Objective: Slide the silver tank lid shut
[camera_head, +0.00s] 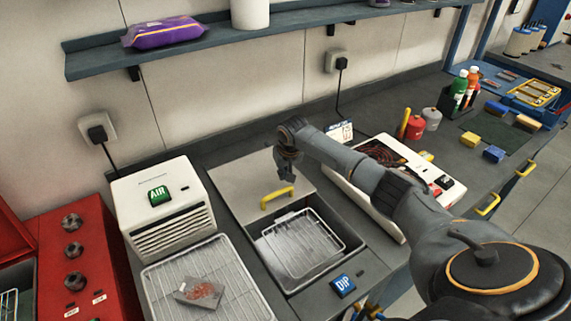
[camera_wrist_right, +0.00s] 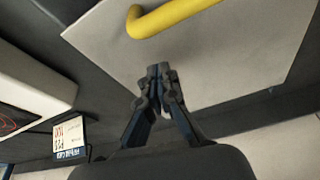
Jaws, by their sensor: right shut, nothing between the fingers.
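The silver tank lid (camera_head: 240,183) lies over the rear part of the tank (camera_head: 262,257), and the front part stands open with a wire rack (camera_head: 310,238) inside. A yellow handle (camera_head: 278,198) sits near the lid's front edge. My right gripper (camera_head: 287,175) is above the lid, behind the handle, with its fingers shut and empty. In the right wrist view the closed fingertips (camera_wrist_right: 158,74) show against the lid (camera_wrist_right: 235,58), with the handle (camera_wrist_right: 175,16) beyond them and apart. My left gripper is not in view.
A white AIR unit (camera_head: 165,205) and a wire drying rack (camera_head: 205,275) stand left of the tank. A blue DIP sign (camera_head: 342,285) is at its front right. A white case with cables (camera_head: 380,160) stands to the right, under my right arm. A shelf (camera_head: 200,47) runs above.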

